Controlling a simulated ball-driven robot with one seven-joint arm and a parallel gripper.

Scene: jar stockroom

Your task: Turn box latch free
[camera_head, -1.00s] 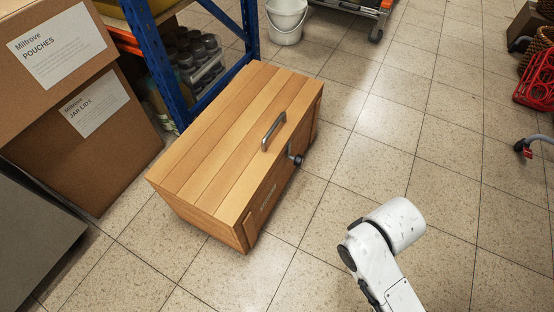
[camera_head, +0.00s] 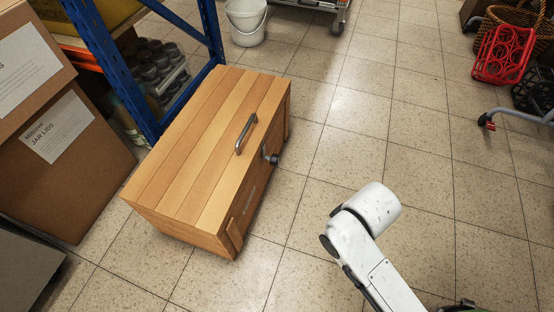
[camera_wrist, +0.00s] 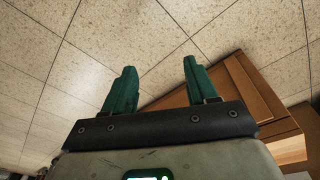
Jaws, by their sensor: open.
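A wooden box (camera_head: 205,150) with a plank lid stands on the tiled floor in the head view. A metal handle (camera_head: 246,134) is on its lid. The dark latch (camera_head: 272,159) sticks out from the box's front face, below the handle. In the wrist view my gripper (camera_wrist: 160,82) is open and empty, its two green fingers apart over floor tiles. Part of a brown wooden thing, probably the box, shows right of and behind the fingers. The latch does not show in the wrist view. In the head view my arm is right of the box, apart from it; the gripper is not visible there.
A blue-posted shelf (camera_head: 115,70) with jars stands behind the box. Cardboard boxes (camera_head: 65,180) stack at the left. A white bucket (camera_head: 246,22) stands at the back. A red rack (camera_head: 504,53) and a wheeled leg are at the right. The floor right of the box is clear.

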